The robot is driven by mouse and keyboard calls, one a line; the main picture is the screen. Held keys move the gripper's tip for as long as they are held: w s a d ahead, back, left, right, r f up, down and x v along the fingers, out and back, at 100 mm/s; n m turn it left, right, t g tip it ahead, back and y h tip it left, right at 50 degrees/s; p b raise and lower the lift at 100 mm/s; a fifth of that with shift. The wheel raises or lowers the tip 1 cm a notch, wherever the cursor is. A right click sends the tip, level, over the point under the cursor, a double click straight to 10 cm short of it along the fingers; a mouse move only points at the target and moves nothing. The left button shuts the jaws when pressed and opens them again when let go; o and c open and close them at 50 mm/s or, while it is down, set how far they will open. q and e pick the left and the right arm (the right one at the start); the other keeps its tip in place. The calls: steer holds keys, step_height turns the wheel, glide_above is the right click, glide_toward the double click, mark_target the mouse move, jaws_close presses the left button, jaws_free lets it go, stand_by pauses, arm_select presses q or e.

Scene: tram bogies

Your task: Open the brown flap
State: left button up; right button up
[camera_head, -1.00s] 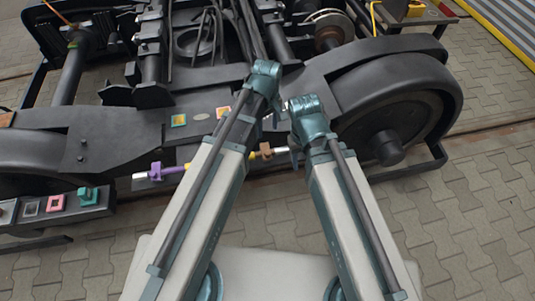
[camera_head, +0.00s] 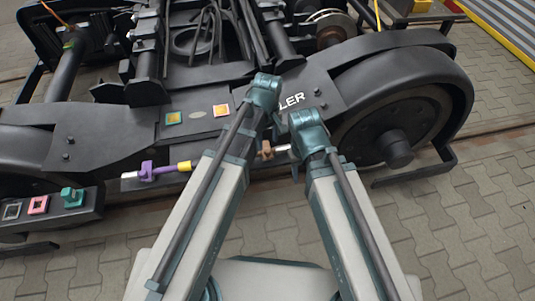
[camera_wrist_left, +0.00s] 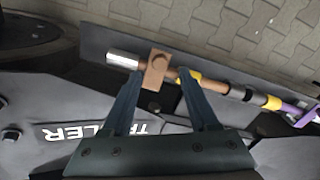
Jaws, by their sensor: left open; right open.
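The brown flap (camera_head: 266,151) sits on a thin pipe along the lower side of the dark bogie, near the pipe's silver end. In the left wrist view the brown flap (camera_wrist_left: 156,70) is a small block with a round boss, standing across the pipe. My left gripper (camera_wrist_left: 162,77) is open, with one finger on either side of the flap; I cannot tell whether they touch it. In the head view my left gripper is mostly hidden behind its own arm. My right gripper (camera_head: 296,163) shows only partly, below its wrist, to the right of the flap.
A purple lever (camera_head: 147,169) and a yellow collar (camera_head: 184,166) are on the same pipe, further left. A dark box (camera_head: 97,208) with coloured fittings stands at lower left. A large wheel (camera_head: 390,125) is at right. Open paving (camera_head: 470,220) lies at lower right.

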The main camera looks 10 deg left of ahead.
mark_target(267, 150)
arm_select(q)
step_height(267, 150, down, 5)
steer(key=b, duration=0.3)
steer(key=shift+r, duration=0.2)
steer(key=shift+r, duration=0.1)
jaws_close()
stand_by(1.1)
